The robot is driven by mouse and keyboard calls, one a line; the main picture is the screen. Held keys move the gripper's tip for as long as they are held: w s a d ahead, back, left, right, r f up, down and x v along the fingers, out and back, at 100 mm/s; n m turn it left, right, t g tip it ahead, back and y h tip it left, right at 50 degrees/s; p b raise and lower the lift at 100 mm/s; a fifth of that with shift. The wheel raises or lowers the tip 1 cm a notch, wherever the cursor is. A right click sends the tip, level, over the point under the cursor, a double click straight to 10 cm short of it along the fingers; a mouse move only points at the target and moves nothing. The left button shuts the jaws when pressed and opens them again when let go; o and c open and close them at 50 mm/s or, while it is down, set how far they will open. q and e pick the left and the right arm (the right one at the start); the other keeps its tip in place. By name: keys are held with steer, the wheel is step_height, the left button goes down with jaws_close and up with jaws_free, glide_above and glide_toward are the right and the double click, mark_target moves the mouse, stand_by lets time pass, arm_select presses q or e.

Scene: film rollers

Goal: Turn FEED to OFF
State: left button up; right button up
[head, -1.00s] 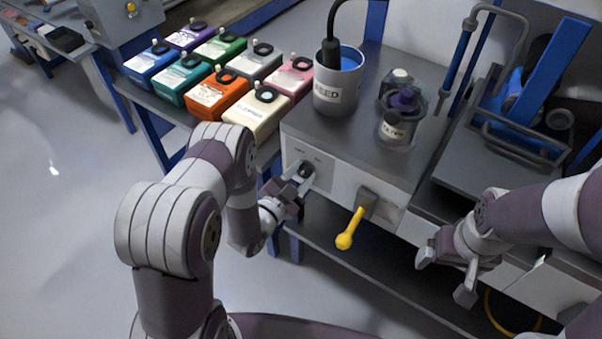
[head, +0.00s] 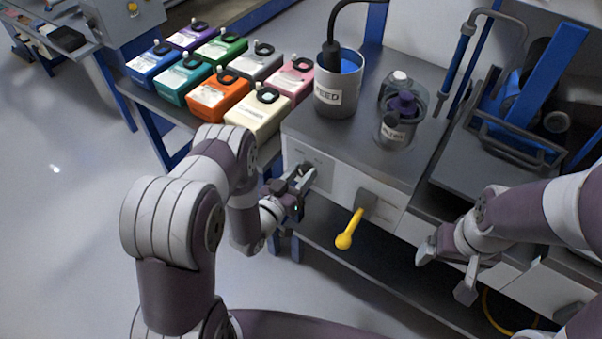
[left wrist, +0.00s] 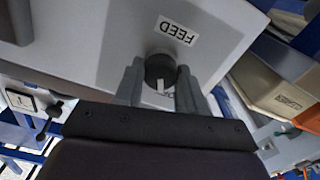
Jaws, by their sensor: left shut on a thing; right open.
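The FEED knob (left wrist: 160,66) is a dark round dial with a white pointer mark, on the pale front panel (head: 325,178) of the grey bench unit. The FEED label (left wrist: 178,31) shows upside down beside it in the left wrist view. The pointer mark faces away from this label, toward a small lettering partly hidden by a finger. My left gripper (head: 303,173) is shut on the knob, one finger on each side. In the head view the gripper hides the knob. My right gripper (head: 446,269) is open and empty, to the right of the yellow-handled lever.
A yellow lever (head: 350,229) sticks out of the panel to the right of the knob. A labelled metal pot (head: 338,97) and a clear filter jar (head: 396,128) stand on top.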

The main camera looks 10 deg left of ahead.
arm_select(q)
steer(key=shift+n, duration=0.5)
steer(key=o, duration=1.1)
steer(key=shift+c, duration=0.2)
steer(key=v, duration=1.2)
steer(key=shift+s+p, duration=0.35)
steer(key=shift+p, duration=0.05)
steer(key=shift+a, duration=0.1)
